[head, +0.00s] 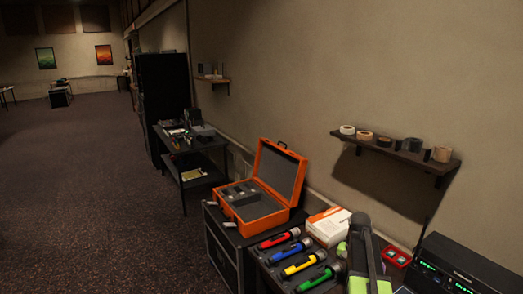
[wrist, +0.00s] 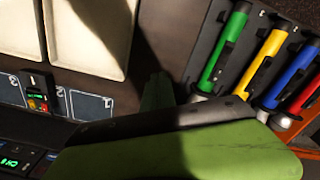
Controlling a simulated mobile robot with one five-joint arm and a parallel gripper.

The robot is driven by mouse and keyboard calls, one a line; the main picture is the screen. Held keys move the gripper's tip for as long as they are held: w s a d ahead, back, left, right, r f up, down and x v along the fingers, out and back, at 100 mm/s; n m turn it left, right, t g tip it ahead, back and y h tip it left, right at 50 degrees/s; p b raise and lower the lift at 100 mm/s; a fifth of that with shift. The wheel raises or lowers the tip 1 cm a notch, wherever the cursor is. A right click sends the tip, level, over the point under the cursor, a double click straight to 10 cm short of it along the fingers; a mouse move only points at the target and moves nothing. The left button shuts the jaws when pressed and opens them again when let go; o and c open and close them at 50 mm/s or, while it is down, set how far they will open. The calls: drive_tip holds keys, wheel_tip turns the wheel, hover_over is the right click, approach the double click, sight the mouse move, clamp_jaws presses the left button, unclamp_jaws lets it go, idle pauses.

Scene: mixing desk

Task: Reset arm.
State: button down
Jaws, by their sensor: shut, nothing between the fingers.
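My gripper (wrist: 157,92) is shut and empty in the wrist view, above the dark desk top. Its green and black body fills the lower middle of that view. In the head view my green and black arm (head: 361,250) stands upright at the lower right, in front of the desk and covering part of it. The fingertips are hard to make out there.
Microphones with red (head: 279,239), blue (head: 285,251), yellow (head: 303,264) and green (head: 320,279) bodies lie in a row left of my arm. An open orange case (head: 262,190) stands behind them. A black receiver (head: 462,268) stands to the right. A tape shelf (head: 395,152) juts from the wall.

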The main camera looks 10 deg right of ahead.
drive_tip(key=w+a+n, duration=0.2)
drive_tip(key=a+n, duration=0.1)
drive_tip(key=a, duration=1.3)
drive_tip(key=s+a+n, duration=0.3)
drive_tip(key=a, duration=0.5)
drive_tip(key=s+a+n, duration=0.2)
drive_tip(key=s+a, duration=0.2)
drive_tip(key=a, duration=0.5)
drive_tip(key=shift+n, duration=0.4)
